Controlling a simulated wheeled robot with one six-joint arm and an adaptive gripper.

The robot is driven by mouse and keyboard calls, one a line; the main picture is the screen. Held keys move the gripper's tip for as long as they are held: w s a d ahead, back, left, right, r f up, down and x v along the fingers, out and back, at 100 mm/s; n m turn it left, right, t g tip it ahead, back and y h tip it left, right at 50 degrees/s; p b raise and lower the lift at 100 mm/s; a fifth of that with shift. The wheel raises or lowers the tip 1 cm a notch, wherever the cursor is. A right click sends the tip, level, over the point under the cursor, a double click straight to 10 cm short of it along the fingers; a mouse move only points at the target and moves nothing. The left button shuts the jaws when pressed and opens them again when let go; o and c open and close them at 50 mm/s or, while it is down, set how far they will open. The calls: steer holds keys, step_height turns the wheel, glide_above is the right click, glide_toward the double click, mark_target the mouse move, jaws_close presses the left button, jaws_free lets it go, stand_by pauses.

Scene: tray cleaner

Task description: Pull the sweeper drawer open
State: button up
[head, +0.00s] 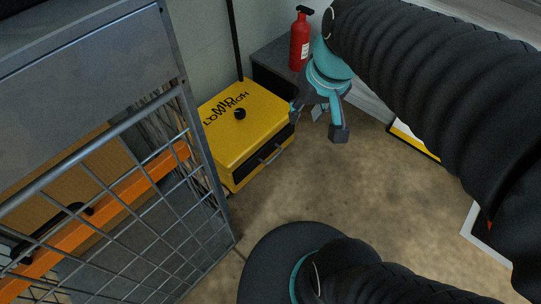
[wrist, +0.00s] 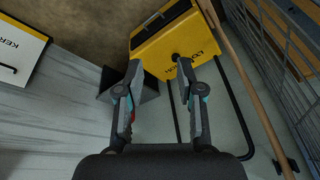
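The sweeper (head: 235,140) is a yellow box with LOW, MID and HIGH lettering and a black knob (head: 239,113) on top. Its drawer front is a dark panel with a grey bar handle (head: 272,152), facing the open floor; it looks closed. The sweeper also shows at the top of the wrist view (wrist: 180,40), partly behind one finger. My gripper (head: 318,120) is open and empty. It is above and to the right of the sweeper's front, apart from the handle. Both fingers (wrist: 160,72) show spread in the wrist view.
A metal mesh cage (head: 130,190) with an orange bar stands left of the sweeper. A dark grey box (head: 273,63) and a red fire extinguisher (head: 300,40) are behind. A yellow-and-white case (wrist: 20,48) lies to one side. The floor (head: 330,190) before the drawer is clear.

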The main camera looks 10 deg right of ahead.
steer(key=w+d+f+g+y+b, duration=0.2)
steer(key=w+f+g+y, duration=0.15)
steer(key=w+f, duration=0.65)
steer(key=w+d+f+g+y+b, duration=0.2)
steer(key=w+d+f+y, duration=0.15)
steer(key=w+f, duration=0.6)
steer(key=w+d+f+m+t+y+b, duration=0.1)
steer(key=w+d+f+y, duration=0.1)
steer(key=f, duration=0.6)
steer(key=w+d+f+m+y+b, duration=0.1)
steer(key=w+d+f+y, duration=0.15)
steer(key=f, duration=0.55)
steer(key=m+t+y+b, duration=0.1)
steer(key=t+y+b, duration=0.1)
steer(key=t+y, duration=0.15)
glide_toward(275, 156)
steer(key=x, duration=1)
steer(key=shift+w+f, duration=0.1)
steer(key=shift+f, duration=0.25)
jaws_close()
